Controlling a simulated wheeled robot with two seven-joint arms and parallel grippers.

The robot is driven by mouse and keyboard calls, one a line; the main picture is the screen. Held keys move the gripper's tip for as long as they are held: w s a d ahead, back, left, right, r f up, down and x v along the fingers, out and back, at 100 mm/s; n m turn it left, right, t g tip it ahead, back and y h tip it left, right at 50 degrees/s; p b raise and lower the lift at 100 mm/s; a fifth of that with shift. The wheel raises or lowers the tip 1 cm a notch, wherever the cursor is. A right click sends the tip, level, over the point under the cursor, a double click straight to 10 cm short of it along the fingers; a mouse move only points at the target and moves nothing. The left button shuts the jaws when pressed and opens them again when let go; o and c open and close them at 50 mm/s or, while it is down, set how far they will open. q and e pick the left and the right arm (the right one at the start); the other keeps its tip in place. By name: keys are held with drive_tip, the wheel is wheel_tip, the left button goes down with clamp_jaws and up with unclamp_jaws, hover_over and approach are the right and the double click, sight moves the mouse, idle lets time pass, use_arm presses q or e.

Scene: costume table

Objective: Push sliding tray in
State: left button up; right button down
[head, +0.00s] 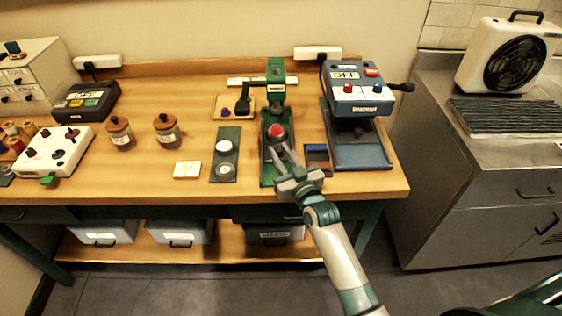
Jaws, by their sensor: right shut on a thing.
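A green press (276,72) stands near the back middle of the worktable, with a black lever on its left side. Its long, narrow green base (266,172) runs toward the front edge; I cannot clearly tell the sliding tray from this base. A round red part (276,130) sits low at the front of the press. My right gripper (275,143) reaches in from the front over the base, its fingers shut at the red part. The fingers and wrist hide part of the base and the exact grip. My left gripper is not in view.
A green strip with two round metal pieces (226,158) lies left of the press. Small blue and brown blocks (317,157) lie close to its right. A blue machine (357,92) stands further right. Jars (166,131) and a white control box (55,152) are left.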

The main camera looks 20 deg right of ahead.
drive_tip(key=shift+w+d, duration=0.15)
drive_tip(key=shift+w, duration=0.45)
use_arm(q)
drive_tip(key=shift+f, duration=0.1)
use_arm(e)
drive_tip(key=shift+s, duration=0.1)
drive_tip(key=c, duration=1.5)
unclamp_jaws()
drive_tip(key=shift+c, duration=0.2)
drive_tip(key=s+b, duration=0.1)
drive_tip(key=s, duration=0.3)
drive_tip(key=s+d+b, duration=0.1)
drive_tip(key=s, duration=0.3)
drive_tip(key=s+b, duration=0.1)
drive_tip(key=s, duration=0.3)
drive_tip(key=shift+s+d+f, duration=0.15)
drive_tip(key=shift+s+d, duration=0.05)
drive_tip(key=shift+s, duration=0.2)
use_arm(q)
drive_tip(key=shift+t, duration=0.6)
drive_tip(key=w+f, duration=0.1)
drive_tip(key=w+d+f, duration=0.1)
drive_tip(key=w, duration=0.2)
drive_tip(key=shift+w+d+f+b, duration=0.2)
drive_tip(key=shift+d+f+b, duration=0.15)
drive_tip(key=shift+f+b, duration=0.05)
use_arm(e)
drive_tip(key=s, duration=0.4)
drive_tip(key=shift+s+d, duration=0.25)
drive_tip(key=shift+d, duration=0.05)
